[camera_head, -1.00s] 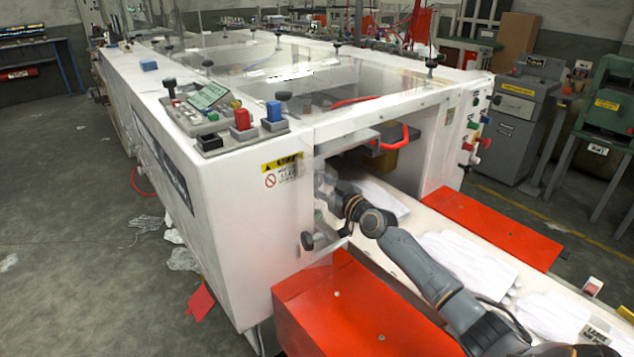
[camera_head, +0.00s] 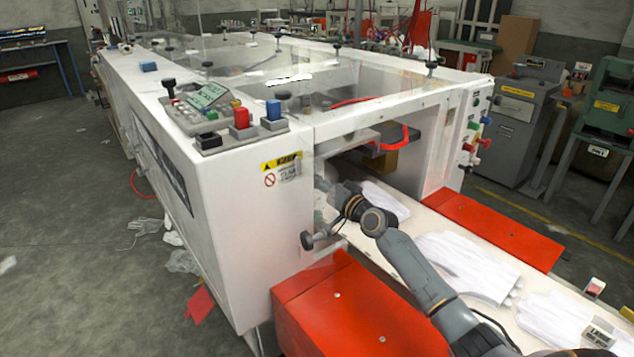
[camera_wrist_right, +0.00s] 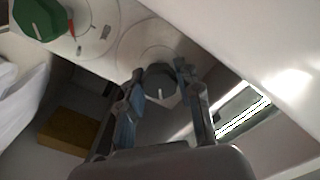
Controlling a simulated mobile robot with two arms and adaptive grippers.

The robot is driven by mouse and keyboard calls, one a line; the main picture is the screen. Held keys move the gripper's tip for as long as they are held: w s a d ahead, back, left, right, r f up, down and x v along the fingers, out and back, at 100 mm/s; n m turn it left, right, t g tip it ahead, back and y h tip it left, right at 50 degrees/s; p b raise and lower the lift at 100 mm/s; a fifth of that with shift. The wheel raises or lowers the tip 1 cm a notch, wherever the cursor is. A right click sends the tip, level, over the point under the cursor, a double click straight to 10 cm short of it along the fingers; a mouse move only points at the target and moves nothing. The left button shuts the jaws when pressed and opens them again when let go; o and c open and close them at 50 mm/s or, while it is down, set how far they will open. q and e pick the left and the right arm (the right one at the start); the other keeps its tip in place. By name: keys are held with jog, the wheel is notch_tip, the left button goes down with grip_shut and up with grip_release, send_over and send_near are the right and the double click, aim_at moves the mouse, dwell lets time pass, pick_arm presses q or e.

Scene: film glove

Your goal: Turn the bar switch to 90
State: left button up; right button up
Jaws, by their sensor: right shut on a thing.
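The bar switch (camera_wrist_right: 160,80) is a dark knob with a white line on a round pale dial plate (camera_wrist_right: 138,44), seen in the right wrist view. The line points roughly down in that view. My right gripper (camera_wrist_right: 158,74) has its two fingers on either side of the knob and is shut on it. In the head view my right arm reaches into the opening at the near end of the white machine (camera_head: 240,190). There the right gripper (camera_head: 328,190) is small and blurred behind the clear cover, and the switch cannot be made out. My left gripper is out of view.
A green knob (camera_wrist_right: 38,16) on its own dial sits beside the switch. The machine's side wall (camera_wrist_right: 250,40) is close to the right finger. White gloves (camera_head: 465,265) lie on the belt below my arm. Red covers (camera_head: 345,310) flank the belt.

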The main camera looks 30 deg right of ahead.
jog(key=m, duration=0.3)
jog(key=shift+m, duration=0.4)
jog(key=shift+m+p, duration=0.65)
jog(key=shift+m, duration=1.15)
jog(key=o, duration=1.2)
jog(key=shift+d, duration=0.1)
jog(key=s, duration=0.8)
jog(key=s+d, duration=0.1)
jog(key=s, duration=0.3)
